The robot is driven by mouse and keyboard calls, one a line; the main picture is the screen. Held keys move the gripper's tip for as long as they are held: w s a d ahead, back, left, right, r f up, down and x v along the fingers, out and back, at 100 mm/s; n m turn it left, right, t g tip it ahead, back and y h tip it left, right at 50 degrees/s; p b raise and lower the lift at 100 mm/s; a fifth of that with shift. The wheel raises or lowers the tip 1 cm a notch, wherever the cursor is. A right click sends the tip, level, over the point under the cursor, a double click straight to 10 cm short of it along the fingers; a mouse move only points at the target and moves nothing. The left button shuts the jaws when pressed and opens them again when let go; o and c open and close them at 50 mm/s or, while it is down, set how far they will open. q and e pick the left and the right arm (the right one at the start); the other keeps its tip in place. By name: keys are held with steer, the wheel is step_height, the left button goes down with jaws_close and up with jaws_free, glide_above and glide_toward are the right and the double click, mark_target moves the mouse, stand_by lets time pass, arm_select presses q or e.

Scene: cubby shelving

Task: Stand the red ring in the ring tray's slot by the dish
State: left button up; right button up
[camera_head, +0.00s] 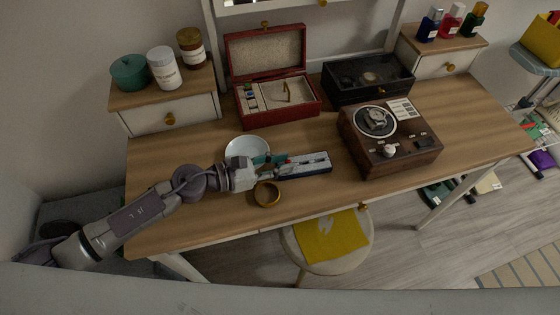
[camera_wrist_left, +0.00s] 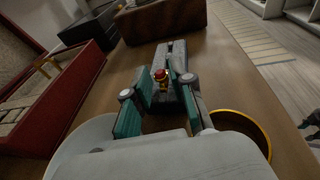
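The red ring (camera_wrist_left: 160,76), with a red stone and gold band, shows between my left gripper's fingertips in the left wrist view. The ring tray (camera_head: 308,164) is a narrow grey and dark-blue tray lying on the desk, directly beyond the fingers. My left gripper (camera_head: 276,161), with teal finger pads, is low at the near end of the tray; it also shows in the left wrist view (camera_wrist_left: 159,84). Whether the pads touch the ring is unclear, and its lower part and the slot are hard to make out. A white dish (camera_head: 247,146) is behind the gripper.
A brass bowl (camera_head: 267,194) stands just in front of the gripper. An open red jewelry box (camera_head: 276,107) and a black case (camera_head: 367,79) stand behind. A brown wooden device (camera_head: 390,150) stands right of the tray. The desk's front left is clear.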

arm_select(q)
steer(key=shift+o, duration=1.1)
steer(key=shift+a, duration=0.1)
steer(key=v, duration=1.2)
steer(key=shift+s+r, duration=0.1)
